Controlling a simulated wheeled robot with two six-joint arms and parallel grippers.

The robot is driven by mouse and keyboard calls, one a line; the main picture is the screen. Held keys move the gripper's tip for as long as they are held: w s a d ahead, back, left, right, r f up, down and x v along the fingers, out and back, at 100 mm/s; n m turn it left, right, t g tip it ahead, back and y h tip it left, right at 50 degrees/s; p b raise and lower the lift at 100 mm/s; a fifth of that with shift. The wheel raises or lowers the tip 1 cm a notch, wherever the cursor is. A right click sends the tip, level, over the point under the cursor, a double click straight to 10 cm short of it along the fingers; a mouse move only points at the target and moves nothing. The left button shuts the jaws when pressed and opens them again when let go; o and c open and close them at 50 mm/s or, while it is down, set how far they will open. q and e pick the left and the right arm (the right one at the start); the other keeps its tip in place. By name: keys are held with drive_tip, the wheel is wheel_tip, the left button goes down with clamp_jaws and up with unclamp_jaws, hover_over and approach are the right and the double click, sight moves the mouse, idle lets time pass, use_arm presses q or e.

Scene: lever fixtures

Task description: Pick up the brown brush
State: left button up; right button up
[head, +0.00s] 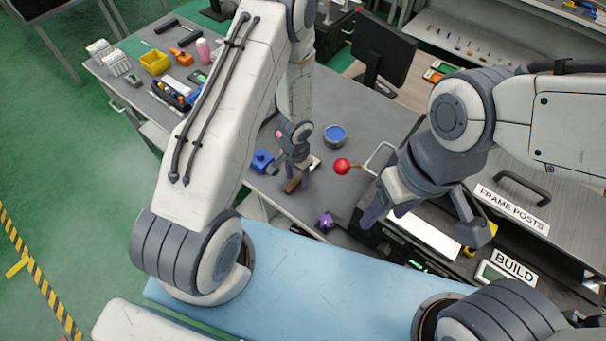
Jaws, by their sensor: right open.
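The brown brush (292,185) lies on the grey table, small in the head view and partly hidden by my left gripper. My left gripper (293,172) points down right over the brush, with its fingers at it. I cannot tell whether the fingers are closed on the brush or only around it. My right gripper (425,224) is open and empty, with its two fingers wide apart above the dark box at the table's front right.
A yellow bin (155,62) and tools fill the far left.

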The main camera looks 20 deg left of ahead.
sight(297, 180)
use_arm(q)
clamp_jaws()
drive_tip(key=shift+r, duration=0.1)
wheel_tip(297, 180, up, 10)
drive_tip(key=p, duration=1)
